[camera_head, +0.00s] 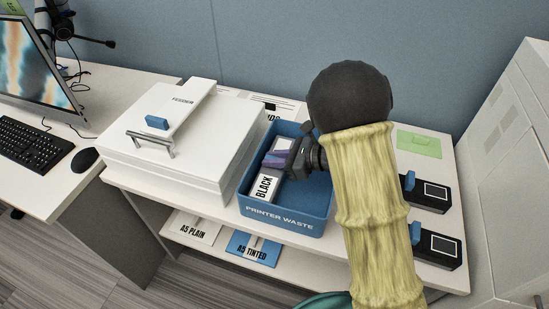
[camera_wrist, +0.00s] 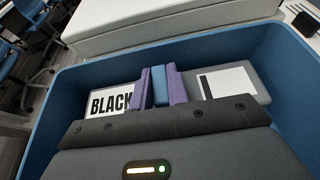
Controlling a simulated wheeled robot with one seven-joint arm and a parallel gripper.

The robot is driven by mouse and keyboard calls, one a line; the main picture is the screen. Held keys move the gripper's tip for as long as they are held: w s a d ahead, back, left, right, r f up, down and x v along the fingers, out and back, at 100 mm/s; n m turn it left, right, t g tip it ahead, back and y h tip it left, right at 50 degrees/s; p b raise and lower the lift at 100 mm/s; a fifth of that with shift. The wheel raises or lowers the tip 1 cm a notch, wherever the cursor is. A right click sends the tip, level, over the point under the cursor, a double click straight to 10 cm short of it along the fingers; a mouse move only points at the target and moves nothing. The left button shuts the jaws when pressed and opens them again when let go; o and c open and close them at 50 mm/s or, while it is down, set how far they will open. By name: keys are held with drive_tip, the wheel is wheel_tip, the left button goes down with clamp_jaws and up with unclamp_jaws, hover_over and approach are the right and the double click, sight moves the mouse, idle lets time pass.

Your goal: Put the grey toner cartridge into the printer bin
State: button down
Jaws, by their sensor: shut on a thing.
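The grey toner cartridge (camera_head: 265,186), with a white label reading BLACK, is inside the blue bin (camera_head: 280,219) marked PRINTER WASTE. My gripper (camera_head: 277,159) reaches into the bin from the right. In the wrist view its purple fingers (camera_wrist: 160,86) are shut on the blue tab on top of the cartridge (camera_wrist: 236,84). The blue bin wall (camera_wrist: 235,42) rises around the cartridge there. Part of the cartridge is hidden behind the gripper body. I cannot tell whether the cartridge touches the bin floor.
A white printer (camera_head: 180,150) marked FEEDER stands left of the bin. Two black cartridges (camera_head: 428,194) (camera_head: 432,248) with blue tabs lie on the right. A green card (camera_head: 418,144) lies behind them. A5 PLAIN and A5 TINTED packs (camera_head: 252,247) are on the shelf below.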

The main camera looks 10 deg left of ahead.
drive_tip(key=shift+f, duration=0.1)
drive_tip(key=c, duration=1.4)
unclamp_jaws()
drive_tip(key=shift+o, duration=0.2)
drive_tip(key=shift+r, duration=0.2)
drive_tip(key=v, duration=1.2)
drive_tip(key=shift+f, duration=0.15)
